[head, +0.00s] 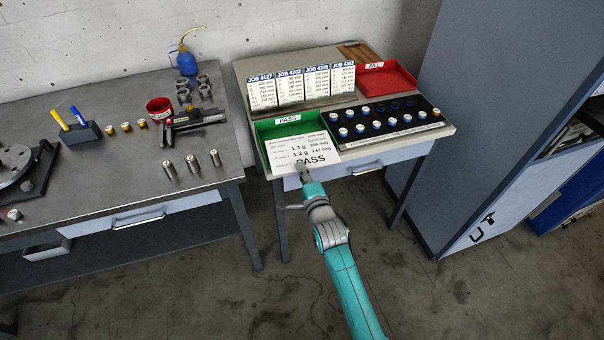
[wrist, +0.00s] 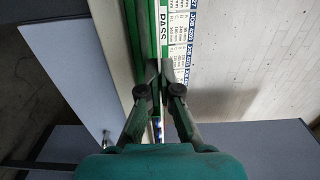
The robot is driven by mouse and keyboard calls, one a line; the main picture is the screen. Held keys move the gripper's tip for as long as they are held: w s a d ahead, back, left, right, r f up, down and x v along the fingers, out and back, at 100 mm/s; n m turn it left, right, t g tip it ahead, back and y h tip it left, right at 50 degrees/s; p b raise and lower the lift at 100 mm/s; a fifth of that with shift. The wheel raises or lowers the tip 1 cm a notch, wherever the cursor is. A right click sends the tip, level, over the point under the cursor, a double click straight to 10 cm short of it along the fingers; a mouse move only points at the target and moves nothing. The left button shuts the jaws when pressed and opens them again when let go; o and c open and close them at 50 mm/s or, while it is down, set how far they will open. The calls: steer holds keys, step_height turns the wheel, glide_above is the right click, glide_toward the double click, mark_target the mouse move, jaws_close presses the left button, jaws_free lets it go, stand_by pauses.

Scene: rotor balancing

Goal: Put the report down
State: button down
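The report is a white sheet (head: 300,150) printed with figures and a large PASS. My gripper (head: 303,172) is shut on its near edge, also seen in the wrist view (wrist: 160,72), where the sheet shows nearly edge-on as a thin pale strip (wrist: 160,45). The sheet stands tilted at the front of the green PASS tray (head: 262,152) and hides part of that tray's front. Green tray walls (wrist: 152,28) show close beside the fingers in the wrist view. I cannot tell whether the sheet touches the tray.
Job cards (head: 302,88) stand behind the tray. A black rack (head: 398,132) with several small capped parts lies to the right, and a red FAIL tray (head: 386,80) behind it. A metal bench (head: 100,180) with tools is at left, a grey cabinet (head: 470,110) at right.

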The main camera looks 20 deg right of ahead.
steer(key=shift+f, duration=1.05)
steer(key=shift+f, duration=0.1)
steer(key=c, duration=1.3)
jaws_free()
steer(key=s, duration=1.2)
